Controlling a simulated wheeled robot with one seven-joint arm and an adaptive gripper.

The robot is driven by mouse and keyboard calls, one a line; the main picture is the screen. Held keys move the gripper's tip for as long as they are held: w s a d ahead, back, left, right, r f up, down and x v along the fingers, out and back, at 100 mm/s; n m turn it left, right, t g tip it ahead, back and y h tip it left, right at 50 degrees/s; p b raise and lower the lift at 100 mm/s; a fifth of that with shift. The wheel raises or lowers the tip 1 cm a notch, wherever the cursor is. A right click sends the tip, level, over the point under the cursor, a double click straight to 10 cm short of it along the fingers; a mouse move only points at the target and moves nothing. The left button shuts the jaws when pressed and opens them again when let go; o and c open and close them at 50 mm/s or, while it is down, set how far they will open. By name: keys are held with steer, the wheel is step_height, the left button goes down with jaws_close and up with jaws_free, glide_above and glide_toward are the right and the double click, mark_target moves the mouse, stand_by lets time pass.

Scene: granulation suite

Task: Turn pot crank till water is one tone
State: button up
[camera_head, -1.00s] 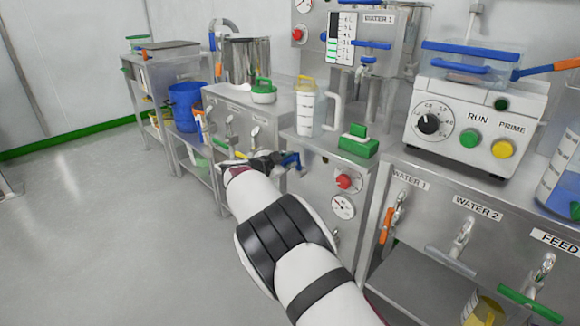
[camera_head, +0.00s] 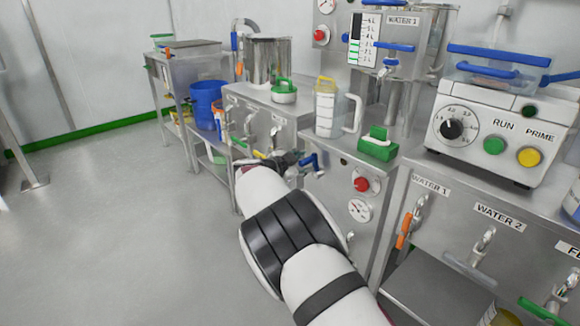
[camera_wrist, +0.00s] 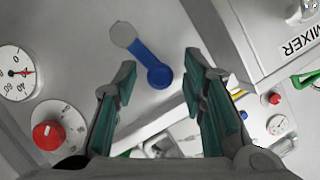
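A steel pot (camera_head: 268,66) stands on the middle bench in the head view; its inside is hidden, so the water does not show. A crank on this pot cannot be made out. My gripper (camera_head: 287,158) hangs in front of the bench fronts, beside a blue lever (camera_head: 313,164). In the wrist view my gripper (camera_wrist: 160,62) is open, its two green-padded fingers apart and empty. A blue lever (camera_wrist: 146,58) with a round blue hub lies on the steel panel beyond the fingertips, between them in the picture; I see no contact.
A red knob (camera_wrist: 47,133) and a gauge (camera_wrist: 15,72) sit left of the lever. A MIXER label (camera_wrist: 297,44) shows at upper right. A jug (camera_head: 328,108) and a green block (camera_head: 378,145) stand on the near bench. The floor at left (camera_head: 100,200) is clear.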

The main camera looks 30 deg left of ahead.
steer(key=d+v, duration=0.1)
steer(key=v, duration=0.9)
steer(key=shift+a, duration=0.45)
steer(key=shift+s, duration=0.1)
